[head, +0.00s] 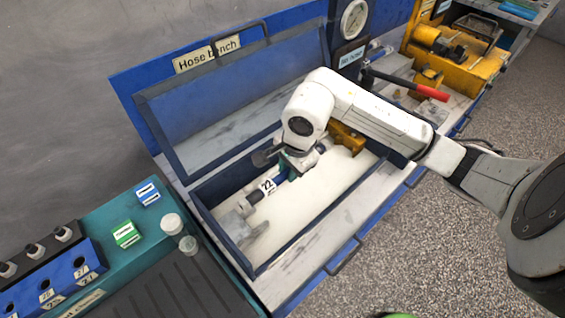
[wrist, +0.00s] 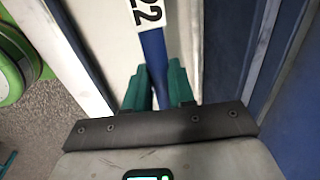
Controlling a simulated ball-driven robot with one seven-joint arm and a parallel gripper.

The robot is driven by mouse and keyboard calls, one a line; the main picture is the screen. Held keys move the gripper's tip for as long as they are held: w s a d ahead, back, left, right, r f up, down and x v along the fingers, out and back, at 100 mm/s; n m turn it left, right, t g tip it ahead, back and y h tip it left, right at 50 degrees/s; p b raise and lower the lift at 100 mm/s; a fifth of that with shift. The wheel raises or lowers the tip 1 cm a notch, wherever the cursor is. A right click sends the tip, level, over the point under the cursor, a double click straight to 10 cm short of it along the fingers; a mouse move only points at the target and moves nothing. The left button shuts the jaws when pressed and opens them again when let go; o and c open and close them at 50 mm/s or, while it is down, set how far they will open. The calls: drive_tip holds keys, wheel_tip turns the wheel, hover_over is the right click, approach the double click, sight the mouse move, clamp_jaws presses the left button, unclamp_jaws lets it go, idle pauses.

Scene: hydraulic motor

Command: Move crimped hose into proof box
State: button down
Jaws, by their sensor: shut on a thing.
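The proof box (head: 300,240) is an open blue-framed box with a pale floor on the hose bench; its raised lid (head: 230,90) leans back behind it. The crimped hose (head: 281,180) is blue with a white "22" tag and a grey metal end, and it lies over or in the box; I cannot tell whether it touches the floor. My gripper (head: 296,168) is over the box. In the wrist view, its green fingers (wrist: 156,88) are shut on the blue hose (wrist: 154,48), whose tag shows above them.
A grey metal fitting (head: 240,228) is at the box's left end and a yellow block (head: 347,137) at its far right. A gauge (head: 353,20) and red-handled lever (head: 425,92) stand behind. A teal bench (head: 110,215) with clear jars is at left.

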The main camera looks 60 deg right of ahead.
drive_tip(key=b, duration=0.3)
hover_over(287, 195)
drive_tip(key=f, duration=0.6)
drive_tip(key=shift+s+f, duration=0.25)
drive_tip(key=shift+s, duration=0.05)
drive_tip(key=shift+a+f+b, duration=0.1)
drive_tip(key=shift+f+b, duration=0.45)
drive_tip(key=shift+b, duration=0.15)
drive_tip(key=shift+f+b, duration=0.75)
drive_tip(key=shift+b, duration=0.15)
drive_tip(key=c, duration=0.9)
unclamp_jaws()
drive_tip(key=r, duration=0.3)
drive_tip(key=s+r, duration=0.1)
drive_tip(key=r, duration=0.3)
drive_tip(key=s+r, duration=0.1)
drive_tip(key=r, duration=0.2)
drive_tip(key=shift+a+r+b, duration=0.25)
drive_tip(key=shift+r+b, duration=0.1)
drive_tip(key=shift+r, duration=0.05)
